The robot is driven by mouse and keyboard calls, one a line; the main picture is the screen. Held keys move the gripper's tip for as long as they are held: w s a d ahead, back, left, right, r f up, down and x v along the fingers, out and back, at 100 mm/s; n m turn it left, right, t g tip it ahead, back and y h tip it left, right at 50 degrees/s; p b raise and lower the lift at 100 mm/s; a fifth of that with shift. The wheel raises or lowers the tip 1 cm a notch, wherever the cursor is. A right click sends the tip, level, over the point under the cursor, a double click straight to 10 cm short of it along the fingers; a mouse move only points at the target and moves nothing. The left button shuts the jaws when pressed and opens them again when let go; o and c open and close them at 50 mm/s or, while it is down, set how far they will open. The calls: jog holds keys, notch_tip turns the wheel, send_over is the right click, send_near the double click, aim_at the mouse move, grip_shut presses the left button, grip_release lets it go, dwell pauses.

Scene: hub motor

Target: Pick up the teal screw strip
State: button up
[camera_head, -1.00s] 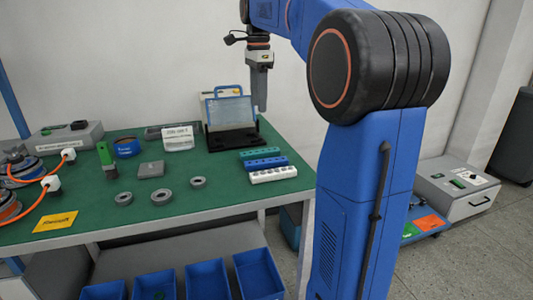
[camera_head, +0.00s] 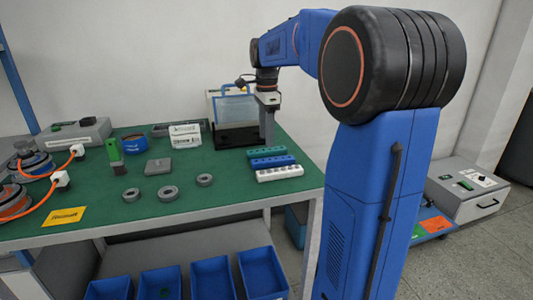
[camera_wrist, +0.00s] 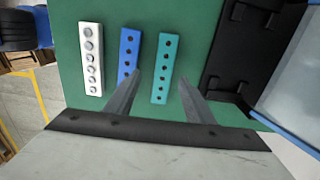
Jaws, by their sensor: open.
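The teal screw strip (camera_head: 266,152) lies on the green table, behind the blue strip (camera_head: 272,161) and the white strip (camera_head: 279,173). In the wrist view the teal strip (camera_wrist: 163,67) shows a row of dark holes, with the blue strip (camera_wrist: 130,52) and white strip (camera_wrist: 91,58) to its left. My gripper (camera_head: 267,142) points down just above the far side of the strips. In the wrist view my gripper (camera_wrist: 161,84) is open, its fingers on either side of the teal strip's near end, with nothing held. Whether the fingertips reach strip height is unclear.
A black stand (camera_wrist: 228,50) with a clear panel is close to the right finger in the wrist view. Grey rings (camera_head: 168,193), a grey block (camera_head: 158,166) and a white label box (camera_head: 185,136) are on the table. Blue bins (camera_head: 212,277) stand below.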

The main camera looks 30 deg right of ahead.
aim_at(266, 149)
jog(key=shift+w+d+f, duration=0.1)
jog(key=shift+w+f, duration=0.1)
jog(key=shift+f, duration=1.05)
jog(key=shift+w+d+f, duration=0.1)
jog(key=shift+w+f, duration=0.05)
jog(key=shift+f, duration=1.1)
jog(key=c, duration=1.2)
